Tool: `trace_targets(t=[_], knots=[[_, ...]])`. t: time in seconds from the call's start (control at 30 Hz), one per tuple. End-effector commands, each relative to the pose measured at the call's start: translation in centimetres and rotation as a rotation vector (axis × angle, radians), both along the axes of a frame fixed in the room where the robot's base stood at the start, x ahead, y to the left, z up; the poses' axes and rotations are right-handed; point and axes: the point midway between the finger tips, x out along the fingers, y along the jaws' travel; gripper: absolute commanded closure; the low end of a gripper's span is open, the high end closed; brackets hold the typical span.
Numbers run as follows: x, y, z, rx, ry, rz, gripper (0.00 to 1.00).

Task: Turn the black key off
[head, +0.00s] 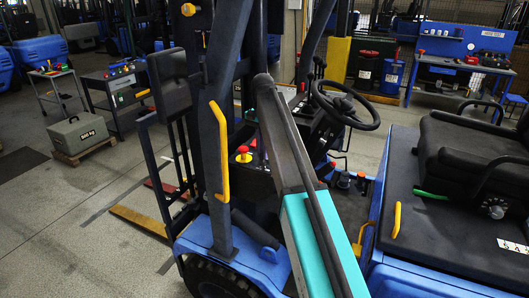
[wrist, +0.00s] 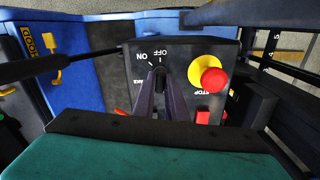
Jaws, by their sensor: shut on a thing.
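The black key (wrist: 160,72) sits on a dark panel (wrist: 137,92) in the wrist view, just below the upside-down ON and OFF lettering. My gripper (wrist: 161,83) reaches up to it with both dark fingers. The fingertips are shut on the key and hide much of it. I cannot tell exactly which mark the key points to. In the head view I cannot make out the key or the fingertips.
A red stop button on a yellow base (wrist: 208,76) stands close to the right of my fingers; it also shows in the head view (head: 243,152). A red block (wrist: 209,117) sits below it. The steering wheel (head: 345,106) and the black seat (head: 470,150) are nearby.

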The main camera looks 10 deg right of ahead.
Motion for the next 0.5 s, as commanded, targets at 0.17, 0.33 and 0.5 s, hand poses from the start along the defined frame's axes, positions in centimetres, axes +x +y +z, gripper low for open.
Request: trace_targets(t=[0.17, 0.33, 0.5], knots=[[-0.28, 0.0, -0.22, 0.0, 0.008, 0.039, 1.0], [-0.3, 0.02, -0.21, 0.0, 0.009, 0.047, 1.0], [-0.3, 0.02, -0.22, 0.001, 0.009, 0.046, 1.0]])
